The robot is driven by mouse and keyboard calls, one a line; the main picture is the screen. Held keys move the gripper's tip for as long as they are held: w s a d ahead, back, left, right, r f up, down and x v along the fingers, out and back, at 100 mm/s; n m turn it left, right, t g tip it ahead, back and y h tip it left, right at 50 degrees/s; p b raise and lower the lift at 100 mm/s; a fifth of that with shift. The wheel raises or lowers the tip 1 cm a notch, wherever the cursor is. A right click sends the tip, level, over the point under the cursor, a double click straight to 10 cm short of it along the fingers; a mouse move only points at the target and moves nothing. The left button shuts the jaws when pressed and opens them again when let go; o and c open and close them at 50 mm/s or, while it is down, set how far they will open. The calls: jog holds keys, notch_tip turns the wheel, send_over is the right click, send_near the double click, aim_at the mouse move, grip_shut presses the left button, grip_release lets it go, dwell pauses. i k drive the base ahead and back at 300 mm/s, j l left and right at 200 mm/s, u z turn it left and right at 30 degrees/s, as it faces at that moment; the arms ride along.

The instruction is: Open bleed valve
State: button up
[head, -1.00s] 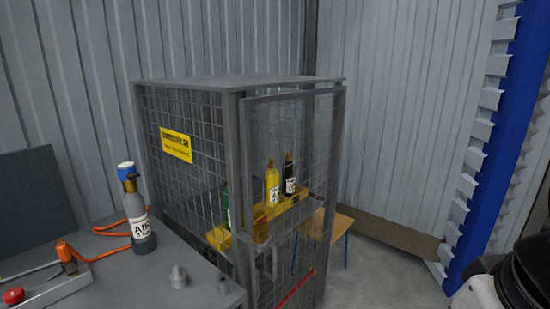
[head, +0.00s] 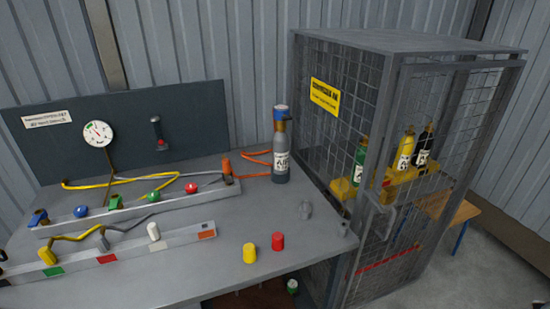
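No part is legibly marked as the bleed valve, and I cannot tell which one it is. A back rail (head: 140,205) on the grey bench carries a blue knob (head: 81,211), a green knob (head: 154,197), a red knob (head: 191,188) and an orange fitting (head: 227,172). A dark lever-like fitting (head: 157,133) with a red spot is on the upright panel (head: 190,115), right of a round white gauge (head: 98,133). A grey cylinder (head: 281,160) with a blue top and an "AIR" label stands upright beside the orange hose (head: 258,158). My gripper is out of view.
A front rail (head: 130,250) holds hose ends and coloured patches. Yellow (head: 249,253) and red (head: 278,241) caps and a small grey fitting (head: 305,209) are on the bench top (head: 220,270). A mesh cage (head: 410,50) with several bottles stands against the bench's right side.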

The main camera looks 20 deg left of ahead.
aim_at(190, 188)
jog(key=u, duration=1.6)
